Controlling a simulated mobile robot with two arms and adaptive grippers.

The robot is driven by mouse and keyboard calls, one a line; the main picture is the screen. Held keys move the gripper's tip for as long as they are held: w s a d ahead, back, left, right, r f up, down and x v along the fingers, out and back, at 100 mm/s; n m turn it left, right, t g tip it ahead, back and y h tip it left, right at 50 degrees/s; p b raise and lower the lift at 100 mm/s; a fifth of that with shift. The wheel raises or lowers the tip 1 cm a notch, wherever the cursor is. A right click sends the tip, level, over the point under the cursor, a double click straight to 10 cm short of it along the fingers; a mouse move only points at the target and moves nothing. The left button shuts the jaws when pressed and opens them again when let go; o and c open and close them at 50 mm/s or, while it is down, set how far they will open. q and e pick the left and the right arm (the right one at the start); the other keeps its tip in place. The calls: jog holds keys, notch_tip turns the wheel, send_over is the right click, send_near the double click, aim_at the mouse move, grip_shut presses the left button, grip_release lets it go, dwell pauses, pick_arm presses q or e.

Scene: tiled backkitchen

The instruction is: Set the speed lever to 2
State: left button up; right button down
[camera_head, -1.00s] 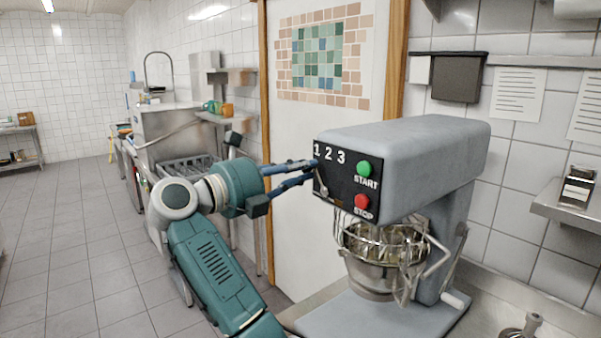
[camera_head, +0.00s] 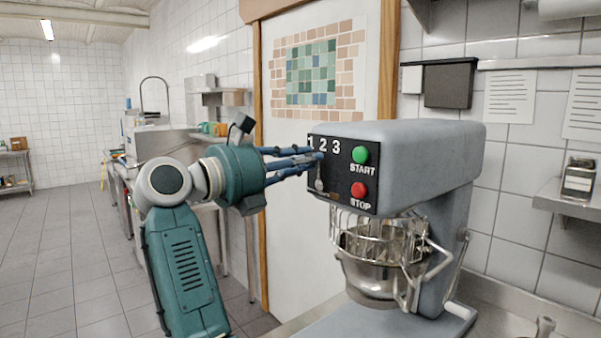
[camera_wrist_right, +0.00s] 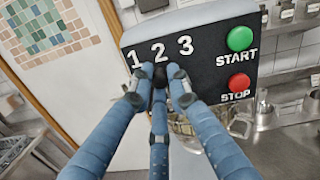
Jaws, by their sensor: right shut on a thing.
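The grey mixer (camera_head: 425,145) has a black panel with the numbers 1, 2, 3, a green START button (camera_head: 361,155) and a red STOP button (camera_head: 359,190). The speed lever (camera_head: 319,183) is a short metal arm on the panel and stands nearly upright. Its dark knob (camera_wrist_right: 160,76) shows in the right wrist view just below the 2, between the fingertips. My right gripper (camera_head: 316,158) has its blue fingers shut on the lever's knob, partly hiding it; the right wrist view also shows this gripper (camera_wrist_right: 157,88). My left gripper is not in view.
The steel bowl (camera_head: 375,272) with its wire guard sits below the panel. A white door (camera_head: 300,240) with wooden frame stands behind my right arm. A steel shelf (camera_head: 560,207) with a small device is at the right. The tiled floor at left is open.

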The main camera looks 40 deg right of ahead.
jog(key=shift+s+r+m, duration=0.2)
jog(key=shift+r+m, duration=0.05)
jog(key=shift+m, duration=0.05)
jog(key=c, duration=1.6)
grip_release()
jog(key=shift+c, duration=0.2)
jog(key=shift+f, duration=0.1)
notch_tip(320, 180, up, 10)
